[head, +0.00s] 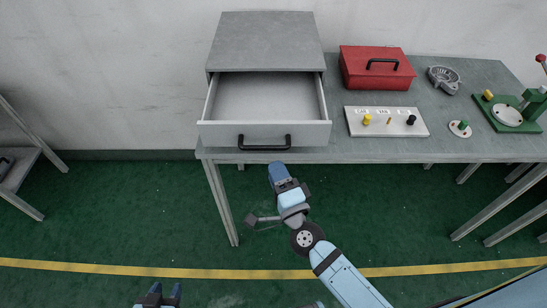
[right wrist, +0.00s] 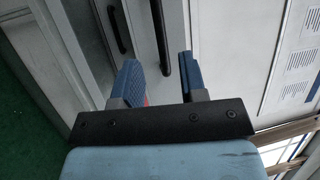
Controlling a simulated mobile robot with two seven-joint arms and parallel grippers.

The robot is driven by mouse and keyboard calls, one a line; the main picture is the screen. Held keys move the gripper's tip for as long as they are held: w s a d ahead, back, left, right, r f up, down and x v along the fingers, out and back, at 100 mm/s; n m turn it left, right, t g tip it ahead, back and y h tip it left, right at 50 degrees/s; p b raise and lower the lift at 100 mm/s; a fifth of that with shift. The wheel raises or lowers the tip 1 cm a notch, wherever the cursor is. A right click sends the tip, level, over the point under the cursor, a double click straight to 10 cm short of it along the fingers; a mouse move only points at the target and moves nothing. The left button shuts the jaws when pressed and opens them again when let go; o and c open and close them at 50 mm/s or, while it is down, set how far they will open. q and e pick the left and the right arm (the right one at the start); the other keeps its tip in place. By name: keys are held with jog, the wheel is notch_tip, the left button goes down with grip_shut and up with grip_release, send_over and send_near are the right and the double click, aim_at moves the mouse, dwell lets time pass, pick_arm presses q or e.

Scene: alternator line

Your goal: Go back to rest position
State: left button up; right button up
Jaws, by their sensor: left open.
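My right gripper (head: 278,172) is in front of the grey drawer unit, just below the drawer handle (head: 264,142) in the head view. In the right wrist view its two blue fingers (right wrist: 160,72) are apart, with no object held between them. A dark handle bar (right wrist: 160,38) shows beyond the fingers, apart from them as far as I can tell. My left gripper (head: 158,294) is at the bottom edge of the head view, low over the floor, with its blue fingers apart and empty. The drawer (head: 264,98) is pulled open and looks empty.
On the grey table (head: 350,152) are a red toolbox (head: 376,70), a white panel with knobs (head: 386,122), a grey metal part (head: 443,78) and a green fixture (head: 506,114). A shelf (head: 22,165) stands at far left. Green floor (head: 120,210) is clear left of centre.

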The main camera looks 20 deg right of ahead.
jog(key=shift+s+a, duration=0.1)
jog(key=shift+a, duration=0.15)
jog(key=s+d+f+n+g+p, duration=0.1)
jog(key=s+d+f+n+g, duration=0.2)
jog(key=s+f+n, duration=0.4)
jog(key=s+d+f+n+g+p, duration=0.1)
jog(key=s+d+f+n+g, duration=0.3)
jog(key=s+f+n, duration=0.3)
jog(key=s+n+g, duration=0.1)
jog(key=n, duration=0.3)
jog(key=shift+s+d+n+g+y+p, duration=0.15)
jog(key=shift+d+n+g+y+p, duration=0.1)
jog(key=shift+n+g+y+p, duration=0.15)
